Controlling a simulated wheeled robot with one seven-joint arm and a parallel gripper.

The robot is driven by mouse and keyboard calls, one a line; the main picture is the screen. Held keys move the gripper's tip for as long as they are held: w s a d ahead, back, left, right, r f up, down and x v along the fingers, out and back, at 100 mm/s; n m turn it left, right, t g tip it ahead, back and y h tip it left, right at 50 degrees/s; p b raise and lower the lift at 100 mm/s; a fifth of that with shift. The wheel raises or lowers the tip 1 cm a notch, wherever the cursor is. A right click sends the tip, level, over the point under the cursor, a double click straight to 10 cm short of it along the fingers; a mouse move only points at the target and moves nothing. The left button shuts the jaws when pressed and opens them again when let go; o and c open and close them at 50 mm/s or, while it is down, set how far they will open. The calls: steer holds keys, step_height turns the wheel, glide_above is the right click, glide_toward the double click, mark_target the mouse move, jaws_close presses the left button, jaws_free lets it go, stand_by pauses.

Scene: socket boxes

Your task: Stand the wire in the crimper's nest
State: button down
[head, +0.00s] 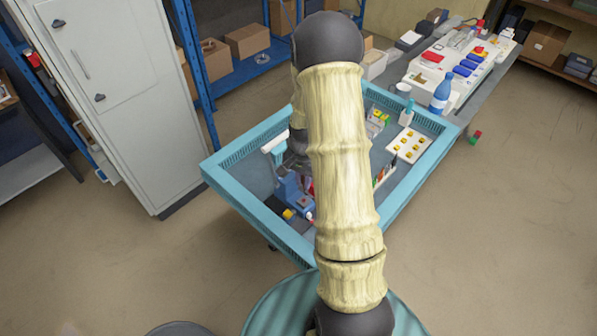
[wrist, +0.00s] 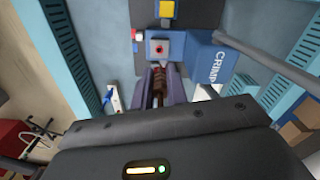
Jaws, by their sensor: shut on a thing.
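The blue crimper (wrist: 210,55), marked CRIMP, stands ahead of my gripper in the wrist view. Its light square nest (wrist: 158,48), with a small dark red opening, lies just beyond the fingertips. My gripper (wrist: 158,74) is shut on the brown wire (wrist: 158,88), which sits between the two fingers. Whether the wire touches the nest cannot be told. In the head view the crimper (head: 292,190) is at the left part of the blue-rimmed table, and my arm hides the gripper and the wire.
The table's raised blue rim (head: 228,182) runs around the work area. A yellow-dotted white board (head: 408,145) and a blue bottle (head: 440,95) are at the right. A yellow block (wrist: 167,9) and a red button (wrist: 135,34) are by the crimper.

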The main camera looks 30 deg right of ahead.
steer(key=shift+s+r, duration=0.1)
steer(key=shift+f+b, duration=2.05)
steer(key=shift+f, duration=0.65)
steer(key=shift+f, duration=0.35)
steer(key=c, duration=2)
jaws_free()
steer(key=shift+c, duration=0.2)
jaws_close()
steer(key=shift+f+b, duration=0.8)
steer(key=shift+f, duration=0.1)
